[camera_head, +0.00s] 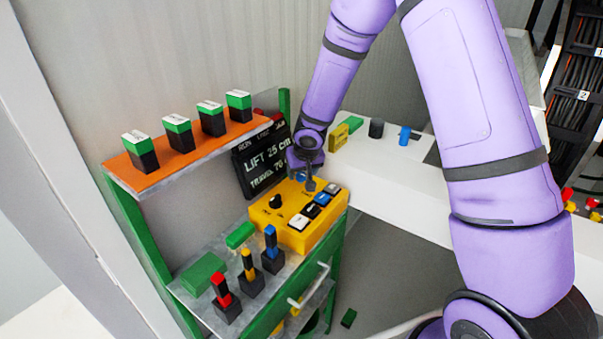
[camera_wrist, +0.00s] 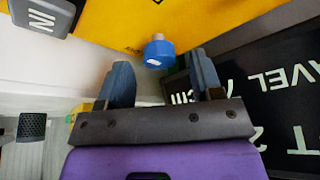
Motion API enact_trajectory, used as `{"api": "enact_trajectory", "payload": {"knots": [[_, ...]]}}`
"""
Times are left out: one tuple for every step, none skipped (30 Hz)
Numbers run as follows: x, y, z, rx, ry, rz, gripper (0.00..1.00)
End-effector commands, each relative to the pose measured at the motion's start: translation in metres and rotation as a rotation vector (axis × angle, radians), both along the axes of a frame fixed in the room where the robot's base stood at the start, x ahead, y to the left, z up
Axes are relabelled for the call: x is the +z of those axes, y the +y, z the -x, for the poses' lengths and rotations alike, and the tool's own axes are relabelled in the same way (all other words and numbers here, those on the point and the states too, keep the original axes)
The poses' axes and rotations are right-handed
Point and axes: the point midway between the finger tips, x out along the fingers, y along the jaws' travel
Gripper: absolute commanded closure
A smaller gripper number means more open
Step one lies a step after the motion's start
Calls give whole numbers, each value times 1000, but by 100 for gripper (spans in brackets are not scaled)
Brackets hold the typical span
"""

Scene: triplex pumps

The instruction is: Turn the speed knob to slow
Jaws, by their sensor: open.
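A yellow control box (camera_head: 262,222) sits on the grey bench shelf. It carries a black knob (camera_head: 275,202) and a small blue knob (camera_head: 300,177) near its back edge. The blue knob (camera_wrist: 159,52) also shows in the wrist view, with a small white mark. I cannot read which knob is the speed knob. My gripper (camera_head: 311,184) is over the back part of the box. In the wrist view, its two fingers (camera_wrist: 158,68) are apart, with the blue knob ahead between them. I cannot tell whether they touch it.
White, black, blue and grey buttons (camera_head: 316,205) line the box's front. A black display board (camera_head: 262,158) stands close behind my gripper. Red, yellow and blue levers (camera_head: 247,272) stand at the front left. An orange shelf (camera_head: 160,178) with several green-topped blocks is above.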

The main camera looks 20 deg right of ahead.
Motion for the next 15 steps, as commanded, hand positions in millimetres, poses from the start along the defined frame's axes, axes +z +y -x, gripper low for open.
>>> {"api": "enact_trajectory", "payload": {"knots": [[-4,0,-2,1,1,0,40],[-6,0,-3,0,0,0,40],[-8,0,-4,0,0,0,40],[-9,0,-4,0,0,0,40],[-10,0,-4,0,0,0,40],[-11,0,-5,1,0,0,40],[-12,0,-5,1,0,0,40],[-12,0,-5,1,0,0,40],[-12,0,-5,1,0,0,40],[-12,0,-5,0,0,0,40],[-12,0,-5,0,-1,0,40],[-12,0,-5,0,-1,0,40],[-12,0,-5,0,-1,0,40],[-12,0,-5,0,0,0,40],[-12,0,-5,0,0,0,45]]}}
